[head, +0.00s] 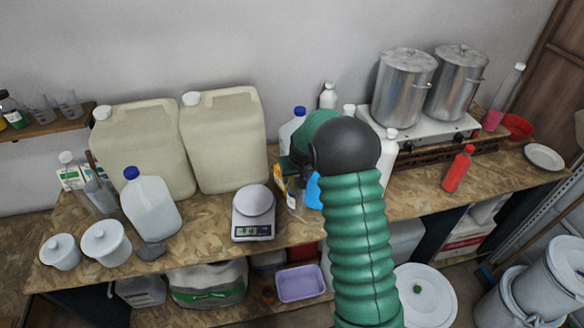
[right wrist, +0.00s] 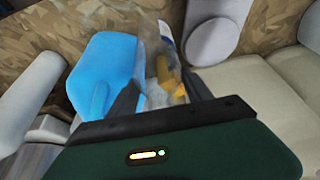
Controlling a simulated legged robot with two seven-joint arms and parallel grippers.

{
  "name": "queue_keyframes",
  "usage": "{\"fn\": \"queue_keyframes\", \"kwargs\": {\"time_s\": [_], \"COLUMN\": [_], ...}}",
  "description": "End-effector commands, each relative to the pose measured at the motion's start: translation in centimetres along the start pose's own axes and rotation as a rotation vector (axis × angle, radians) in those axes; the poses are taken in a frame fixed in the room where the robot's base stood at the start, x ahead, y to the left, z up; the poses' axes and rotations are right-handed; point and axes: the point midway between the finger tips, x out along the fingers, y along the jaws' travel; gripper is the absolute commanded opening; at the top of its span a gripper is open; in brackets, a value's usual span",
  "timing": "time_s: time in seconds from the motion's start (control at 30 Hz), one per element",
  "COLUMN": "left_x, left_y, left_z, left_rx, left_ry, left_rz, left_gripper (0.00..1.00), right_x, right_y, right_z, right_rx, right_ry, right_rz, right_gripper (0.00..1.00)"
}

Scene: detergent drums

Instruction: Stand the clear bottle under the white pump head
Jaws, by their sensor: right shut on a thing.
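In the right wrist view, a see-through, greyish thing that looks like the clear bottle (right wrist: 152,62) stands between the fingers of my right gripper (right wrist: 160,88). The gripper is shut on it, and yellow shows through or behind it. In the head view my right gripper (head: 288,172) is over the worktop, right of the scale, partly hidden by my own green arm. The held bottle cannot be made out clearly there. I cannot pick out a white pump head in either view; my arm hides part of the worktop. My left gripper is not in view.
A scale (head: 253,214) stands left of the gripper, with two cream drums (head: 225,140) behind it. A blue container (right wrist: 105,72) is close beside the fingers. A white bottle (head: 388,155), a red bottle (head: 458,168) and steel pots (head: 402,90) stand to the right.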

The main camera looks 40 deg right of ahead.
Motion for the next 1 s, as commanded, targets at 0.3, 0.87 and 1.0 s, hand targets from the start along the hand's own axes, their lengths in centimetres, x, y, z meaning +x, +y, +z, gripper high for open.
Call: {"fn": "queue_keyframes", "kwargs": {"time_s": [0.3,0.87,1.0], "left_x": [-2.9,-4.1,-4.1], "left_y": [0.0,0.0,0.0], "left_z": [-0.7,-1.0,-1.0], "left_rx": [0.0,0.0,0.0], "left_ry": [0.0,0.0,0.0], "left_rz": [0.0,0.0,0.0], "left_gripper": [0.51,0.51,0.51], "right_x": [2.3,5.6,5.5], "right_y": [-1.8,-1.8,-1.8], "right_z": [-3.7,-2.6,-2.5], "right_rx": [-0.001,-0.001,-0.001], "right_ry": [-0.004,0.0,0.001], "right_rz": [0.0,-0.001,-0.001], "right_gripper": [0.01,0.63,0.8]}}
